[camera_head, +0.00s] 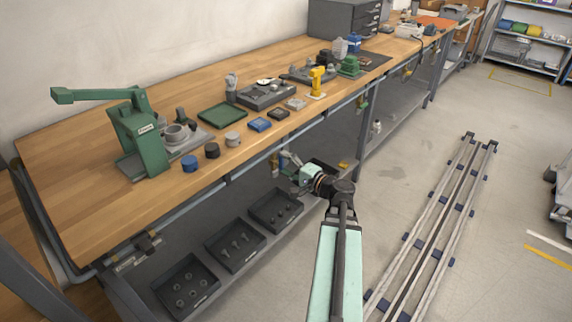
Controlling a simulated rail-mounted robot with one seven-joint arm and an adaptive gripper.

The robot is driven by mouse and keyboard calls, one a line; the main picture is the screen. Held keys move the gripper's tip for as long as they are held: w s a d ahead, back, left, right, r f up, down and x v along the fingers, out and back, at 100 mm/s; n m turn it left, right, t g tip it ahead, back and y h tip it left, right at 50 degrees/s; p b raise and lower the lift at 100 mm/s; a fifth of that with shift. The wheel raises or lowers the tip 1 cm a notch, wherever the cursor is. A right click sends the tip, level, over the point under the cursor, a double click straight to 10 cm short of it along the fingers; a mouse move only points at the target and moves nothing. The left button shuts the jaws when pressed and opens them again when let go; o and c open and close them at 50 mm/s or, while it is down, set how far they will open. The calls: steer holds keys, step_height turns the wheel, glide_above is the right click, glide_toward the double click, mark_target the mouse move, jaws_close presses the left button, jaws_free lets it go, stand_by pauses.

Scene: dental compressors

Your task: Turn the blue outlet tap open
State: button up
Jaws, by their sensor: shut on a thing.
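My gripper (287,160) is at the front edge of the workbench (70,180), just below the worktop. It is shut on a small part there, at the place of the outlet tap. The gripper covers most of this part, so I cannot make out its blue colour or the angle of its handle. A small reddish fitting (274,162) shows just left of the fingers. My arm reaches up to it from the bottom of the picture.
A green press (140,140), a green tray (222,115) and a yellow tool (317,80) stand on the worktop. Black bins (235,246) sit on the lower shelf. A floor rail (435,225) lies to the right, with clear floor around it.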

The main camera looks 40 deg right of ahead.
steer(key=shift+w, duration=0.1)
steer(key=o, duration=1.1)
steer(key=shift+o, duration=0.2)
steer(key=s, duration=0.7)
steer(key=shift+s+d, duration=0.25)
steer(key=shift+d, duration=0.2)
